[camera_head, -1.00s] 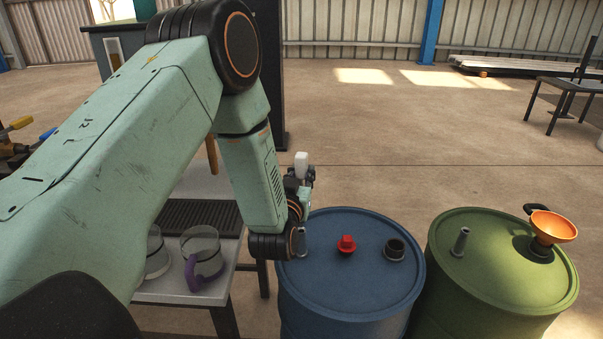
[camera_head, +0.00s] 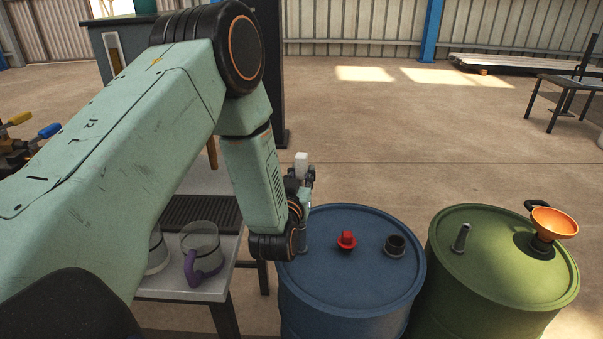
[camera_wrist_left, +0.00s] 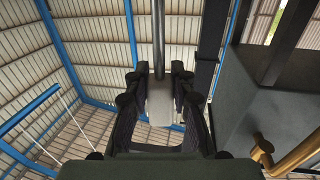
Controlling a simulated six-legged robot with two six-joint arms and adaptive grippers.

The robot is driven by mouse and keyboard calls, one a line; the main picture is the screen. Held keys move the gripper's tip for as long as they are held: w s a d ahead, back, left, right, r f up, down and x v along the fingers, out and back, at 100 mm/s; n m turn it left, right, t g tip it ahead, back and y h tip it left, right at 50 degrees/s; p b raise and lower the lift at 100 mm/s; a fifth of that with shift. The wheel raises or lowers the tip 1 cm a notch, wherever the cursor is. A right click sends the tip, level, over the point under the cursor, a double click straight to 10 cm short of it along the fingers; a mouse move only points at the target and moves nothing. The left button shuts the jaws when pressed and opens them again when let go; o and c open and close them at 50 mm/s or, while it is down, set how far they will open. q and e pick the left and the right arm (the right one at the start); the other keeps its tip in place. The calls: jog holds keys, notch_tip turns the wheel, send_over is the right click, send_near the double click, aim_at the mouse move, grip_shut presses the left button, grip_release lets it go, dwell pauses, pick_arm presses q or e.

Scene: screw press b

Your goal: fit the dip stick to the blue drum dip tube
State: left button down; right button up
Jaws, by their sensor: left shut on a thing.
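The blue drum (camera_head: 345,285) stands below and right of my left arm. Its grey dip tube (camera_head: 303,240) rises at the lid's left edge, partly hidden by my left wrist. My left gripper (camera_head: 301,180) is above the tube and shut on the white handle of the dip stick (camera_head: 301,159). In the left wrist view the fingers (camera_wrist_left: 160,95) close around the pale handle, and a grey rod (camera_wrist_left: 159,35) runs from it to the picture's top. The stick's lower end is hidden, so I cannot tell whether it is in the tube. My right gripper is not in view.
The blue lid also has a red cap (camera_head: 346,240) and a dark open neck (camera_head: 395,245). A green drum (camera_head: 490,290) with a grey tube and an orange funnel (camera_head: 554,223) stands at right. A bench (camera_head: 184,289) with jugs is at left.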

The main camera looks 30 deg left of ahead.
pick_arm(q)
jog(key=shift+f+b, duration=0.5)
jog(key=shift+f, duration=0.35)
dwell(0.7)
jog(key=shift+f, duration=0.2)
jog(key=shift+f+b, duration=0.75)
jog(key=shift+f, duration=0.65)
jog(key=shift+f+b, duration=1.1)
jog(key=shift+f, duration=0.4)
jog(key=c, duration=1.1)
grip_release()
jog(key=shift+o, duration=0.2)
